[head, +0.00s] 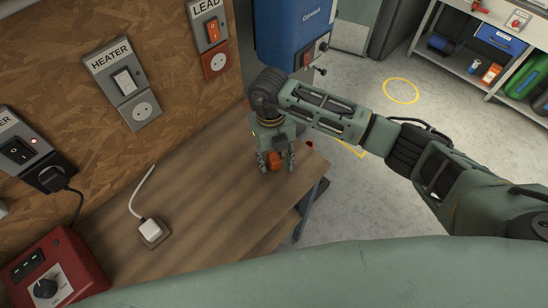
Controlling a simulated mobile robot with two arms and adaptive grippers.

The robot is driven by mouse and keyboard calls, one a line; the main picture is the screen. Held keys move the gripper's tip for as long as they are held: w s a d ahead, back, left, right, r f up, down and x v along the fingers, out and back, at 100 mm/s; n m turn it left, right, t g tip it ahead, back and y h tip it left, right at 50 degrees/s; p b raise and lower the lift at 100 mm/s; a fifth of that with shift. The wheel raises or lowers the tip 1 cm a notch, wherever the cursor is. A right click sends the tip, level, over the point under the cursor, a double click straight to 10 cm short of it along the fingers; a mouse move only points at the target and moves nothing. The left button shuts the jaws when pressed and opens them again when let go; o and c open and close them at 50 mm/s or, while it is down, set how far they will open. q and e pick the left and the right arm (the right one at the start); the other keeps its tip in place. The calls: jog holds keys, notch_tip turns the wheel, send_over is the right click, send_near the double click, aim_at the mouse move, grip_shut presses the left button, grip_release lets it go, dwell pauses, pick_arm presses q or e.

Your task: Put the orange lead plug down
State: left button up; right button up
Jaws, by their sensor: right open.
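The orange lead plug (274,161) is at the right end of the wooden bench (200,215). It sits between the fingers of my right gripper (276,163), which points down and is open around it. The fingers hide part of the plug, and I cannot tell whether it touches a finger. No cable from it can be made out. My left gripper is not in view.
A red box with a dial (55,272) stands at lower left. Switched sockets labelled HEATER (124,83) and LEAD (210,37) are on the board. A blue unit (290,28) hangs behind my right arm.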

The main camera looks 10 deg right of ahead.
aim_at(272, 153)
jog(key=shift+r, duration=0.1)
jog(key=shift+r+p, duration=0.2)
jog(key=shift+p, duration=0.1)
jog(key=shift+r+p, duration=0.45)
jog(key=shift+r, duration=0.05)
notch_tip(272, 153, up, 12)
jog(key=w+b, duration=0.1)
jog(key=b, duration=0.3)
jog(key=shift+w+a+f, duration=0.15)
jog(key=shift+w+f, duration=0.05)
